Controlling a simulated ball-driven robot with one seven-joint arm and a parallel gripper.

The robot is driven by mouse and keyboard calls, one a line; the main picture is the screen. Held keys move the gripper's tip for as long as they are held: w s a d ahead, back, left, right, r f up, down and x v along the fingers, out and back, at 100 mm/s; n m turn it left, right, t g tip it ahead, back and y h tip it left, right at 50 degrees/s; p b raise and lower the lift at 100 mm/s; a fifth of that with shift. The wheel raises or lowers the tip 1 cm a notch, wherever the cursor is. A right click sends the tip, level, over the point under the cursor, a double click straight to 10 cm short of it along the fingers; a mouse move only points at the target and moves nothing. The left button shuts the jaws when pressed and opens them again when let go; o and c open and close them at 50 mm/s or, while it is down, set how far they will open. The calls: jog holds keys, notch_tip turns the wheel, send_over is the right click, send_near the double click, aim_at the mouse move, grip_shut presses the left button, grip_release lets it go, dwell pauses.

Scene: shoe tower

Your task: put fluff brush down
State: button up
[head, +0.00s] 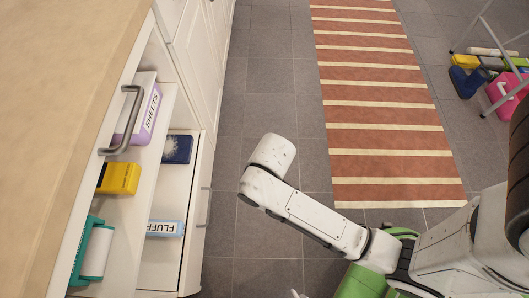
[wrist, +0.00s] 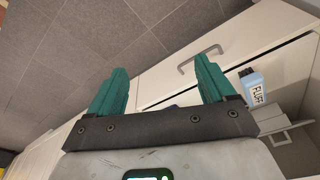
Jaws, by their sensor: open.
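The fluff brush (head: 165,228), a light blue and white item lettered FLUFF, lies in the open lower drawer (head: 190,254) at the left of the head view. It also shows in the wrist view (wrist: 256,90), at the right, with a dark end. My gripper (wrist: 160,66) has its two green fingers spread wide with nothing between them. The brush is to the right of the fingers and apart from them. The gripper itself cannot be made out in the head view.
A dark blue item (head: 177,149) lies in the same drawer. The upper drawer holds a SHEETS box (head: 145,115), a yellow box (head: 120,178) and a green roll holder (head: 84,250). A striped rug (head: 385,110) lies on clear tiles.

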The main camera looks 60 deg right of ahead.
jog(key=s+d+r+m+g, duration=0.1)
jog(key=s+d+r, duration=0.3)
jog(key=s, duration=0.4)
jog(key=shift+s+d+r+m+h, duration=0.2)
jog(key=shift+s+d+m+h, duration=0.15)
jog(key=shift+d, duration=0.25)
